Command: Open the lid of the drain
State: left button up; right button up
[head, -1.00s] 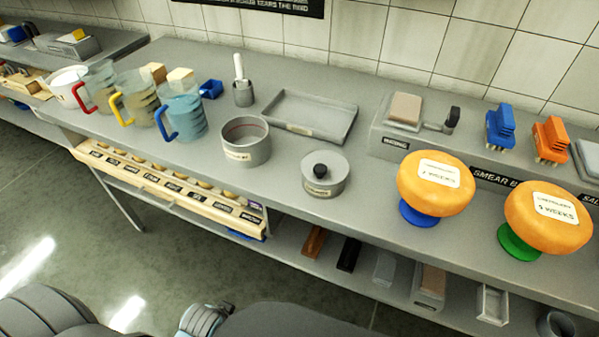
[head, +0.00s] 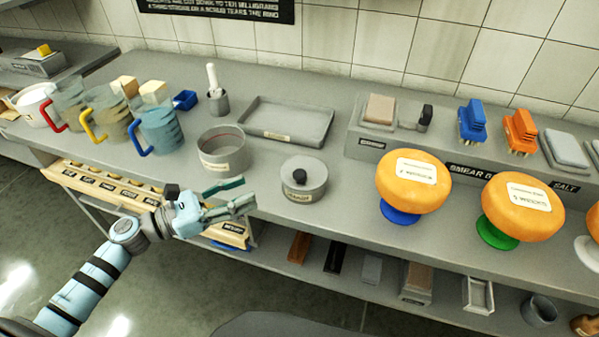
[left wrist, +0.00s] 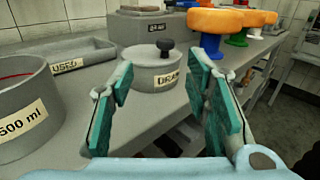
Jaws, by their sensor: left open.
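The drain (head: 304,187) is a round grey pot on the counter, with a label on its front. Its lid (head: 291,172) is on it, with a black knob (head: 299,176) on top. In the left wrist view the drain pot (left wrist: 153,79) and the black knob (left wrist: 165,47) show ahead, between and beyond the fingers. My left gripper (head: 241,194) is open and empty, to the left of the drain near the counter's front edge, apart from it. Its two green-padded fingers (left wrist: 163,105) frame the pot. My right gripper is not in view.
An open grey container (head: 222,151) marked 500 ml stands just left of the drain. A grey tray (head: 286,120) lies behind. Orange cheese wheels (head: 413,181) on coloured stands are to the right. Jugs (head: 160,129) stand to the left. The counter before the drain is clear.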

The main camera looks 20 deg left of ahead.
aim_at(294, 176)
pick_arm(q)
jog(key=shift+m+g, duration=0.3)
jog(key=shift+m, duration=0.1)
jog(key=p+x, duration=0.2)
jog(key=x, duration=1.2)
jog(key=shift+s+d, duration=0.1)
jog(key=shift+d, duration=0.2)
grip_shut()
